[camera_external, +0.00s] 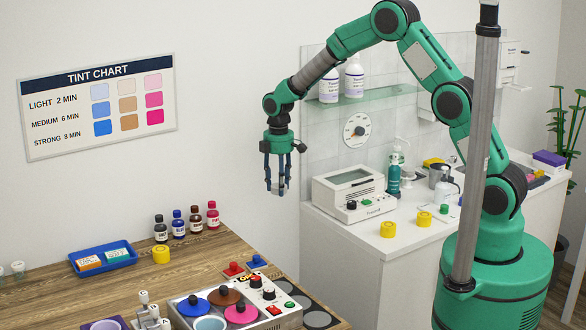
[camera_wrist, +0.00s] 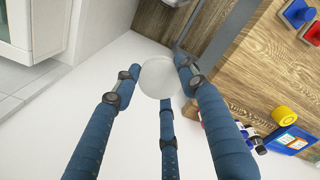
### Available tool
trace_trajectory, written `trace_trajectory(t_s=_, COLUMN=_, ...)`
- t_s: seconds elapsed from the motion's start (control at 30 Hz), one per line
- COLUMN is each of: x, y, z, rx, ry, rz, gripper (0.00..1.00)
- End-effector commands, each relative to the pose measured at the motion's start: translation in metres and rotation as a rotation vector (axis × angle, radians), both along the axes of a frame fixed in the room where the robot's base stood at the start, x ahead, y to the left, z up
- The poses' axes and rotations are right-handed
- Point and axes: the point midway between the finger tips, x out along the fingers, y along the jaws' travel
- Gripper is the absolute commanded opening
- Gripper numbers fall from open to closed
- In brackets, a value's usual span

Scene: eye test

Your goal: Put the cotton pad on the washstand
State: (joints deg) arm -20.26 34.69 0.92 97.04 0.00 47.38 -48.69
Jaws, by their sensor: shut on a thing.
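My gripper (camera_external: 278,187) has dark blue fingers and is shut on a small white round thing, which looks like the cotton pad (camera_external: 279,190). In the wrist view, the fingertips of my gripper (camera_wrist: 158,74) close around the pale disc (camera_wrist: 160,82). It hangs in the air, clear of any surface. A white counter (camera_external: 362,230) with a tiled back stands to the right of and below my gripper. It looks like the washstand, but I cannot be sure.
The counter bears a white machine (camera_external: 348,192), a green bottle (camera_external: 393,178) and yellow rings (camera_external: 388,229). A glass shelf (camera_external: 375,96) with white bottles is above. The wooden table (camera_external: 203,262) at lower left holds small bottles, a blue tray (camera_external: 103,257) and a pot warmer (camera_external: 262,312).

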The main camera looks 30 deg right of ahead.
Motion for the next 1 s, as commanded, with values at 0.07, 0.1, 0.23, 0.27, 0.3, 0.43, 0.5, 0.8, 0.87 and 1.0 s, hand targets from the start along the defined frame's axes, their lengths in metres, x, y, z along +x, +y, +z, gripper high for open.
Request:
trace_trajectory(t_s=0.07, x=-0.002, y=0.033, z=0.0, rx=0.0, ry=0.0, rz=0.127, gripper=0.34)
trace_trajectory(t_s=0.1, x=-0.003, y=0.049, z=0.0, rx=0.0, ry=0.0, rz=0.191, gripper=0.34)
trace_trajectory(t_s=0.23, x=-0.01, y=0.099, z=-0.001, rx=0.0, ry=-0.001, rz=0.403, gripper=0.34)
trace_trajectory(t_s=0.27, x=-0.013, y=0.111, z=-0.002, rx=0.0, ry=-0.001, rz=0.452, gripper=0.34)
trace_trajectory(t_s=0.3, x=-0.016, y=0.126, z=-0.003, rx=0.0, ry=0.0, rz=0.516, gripper=0.34)
trace_trajectory(t_s=0.43, x=-0.029, y=0.176, z=-0.005, rx=0.0, ry=0.002, rz=0.727, gripper=0.34)
trace_trajectory(t_s=0.5, x=-0.038, y=0.203, z=-0.007, rx=0.001, ry=0.0, rz=0.841, gripper=0.34)
trace_trajectory(t_s=0.8, x=-0.087, y=0.315, z=-0.014, rx=0.001, ry=0.0, rz=1.324, gripper=0.34)
trace_trajectory(t_s=0.87, x=-0.098, y=0.335, z=-0.015, rx=0.001, ry=0.0, rz=1.413, gripper=0.34)
trace_trajectory(t_s=1.0, x=-0.121, y=0.372, z=-0.019, rx=0.0, ry=0.001, rz=1.585, gripper=0.34)
